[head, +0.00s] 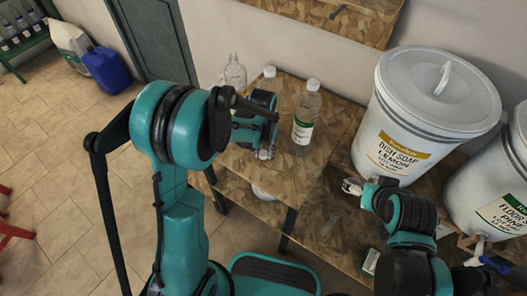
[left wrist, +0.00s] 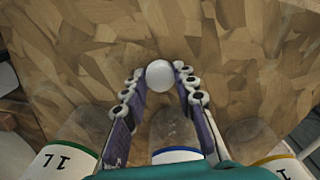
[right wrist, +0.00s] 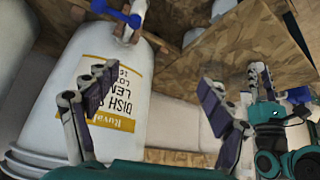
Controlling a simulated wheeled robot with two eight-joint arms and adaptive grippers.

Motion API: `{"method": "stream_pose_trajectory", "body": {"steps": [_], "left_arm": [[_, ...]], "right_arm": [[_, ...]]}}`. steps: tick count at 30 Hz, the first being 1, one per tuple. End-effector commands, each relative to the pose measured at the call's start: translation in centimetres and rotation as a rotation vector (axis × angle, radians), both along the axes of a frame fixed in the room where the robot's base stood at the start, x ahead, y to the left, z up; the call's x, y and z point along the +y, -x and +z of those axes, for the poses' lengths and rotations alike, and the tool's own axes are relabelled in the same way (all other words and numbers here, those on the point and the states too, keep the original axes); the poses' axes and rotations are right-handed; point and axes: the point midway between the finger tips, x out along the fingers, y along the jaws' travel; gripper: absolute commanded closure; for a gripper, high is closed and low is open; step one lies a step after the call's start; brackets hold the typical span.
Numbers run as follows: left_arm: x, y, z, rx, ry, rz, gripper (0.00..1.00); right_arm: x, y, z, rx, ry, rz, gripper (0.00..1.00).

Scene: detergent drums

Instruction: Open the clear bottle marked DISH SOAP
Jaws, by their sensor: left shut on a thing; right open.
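My left gripper (head: 263,152) is shut on a small white cap (left wrist: 159,75), held between the fingertips in front of the bottles. The uncapped clear bottle (head: 235,72) stands at the back left. In the left wrist view the bottle at the right (left wrist: 268,150) has a yellow-edged label; I cannot read its name. A capped bottle (head: 269,80) is mostly hidden behind my left gripper; a blue-edged label shows on the middle bottle (left wrist: 178,155). A capped bottle with a green-edged label (head: 304,125) stands at the right. My right gripper (head: 352,187) is open and empty near the lemon drum.
The large white drum marked DISH SOAP LEMON (head: 425,115) stands right of the bottles, with another drum (head: 495,190) beyond it. A wooden shelf (head: 345,15) hangs above. The wooden stand (head: 240,165) has bare surface before the bottles. Jugs (head: 105,70) stand far left.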

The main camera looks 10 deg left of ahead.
Motion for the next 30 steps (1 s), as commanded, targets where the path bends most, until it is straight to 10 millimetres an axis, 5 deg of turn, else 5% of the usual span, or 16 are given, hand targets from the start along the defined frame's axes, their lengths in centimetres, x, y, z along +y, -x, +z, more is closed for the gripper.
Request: {"method": "stream_pose_trajectory", "body": {"steps": [3, 4, 6, 19, 30], "left_arm": [[0.0, 0.0, -0.4, 0.000, 0.000, 0.000, 1.00], [0.0, 0.0, -0.4, 0.000, 0.000, 0.000, 0.70], [0.0, 0.0, -0.3, 0.000, 0.000, 0.000, 0.52], [0.0, 0.0, 0.7, 0.000, 0.000, 0.000, 0.52], [0.1, 0.0, 8.6, 0.000, 0.000, 0.000, 0.52]], "right_arm": [[0.0, 0.0, -0.4, 0.000, 0.000, 0.000, 0.18], [0.0, 0.0, -0.4, 0.000, 0.000, 0.000, 0.18], [0.0, 0.0, -0.3, 0.000, 0.000, 0.000, 0.18], [0.0, 0.0, 0.4, 0.000, 0.000, 0.000, 0.18], [0.0, 0.0, 3.2, 0.000, 0.000, 0.000, 0.18]]}}
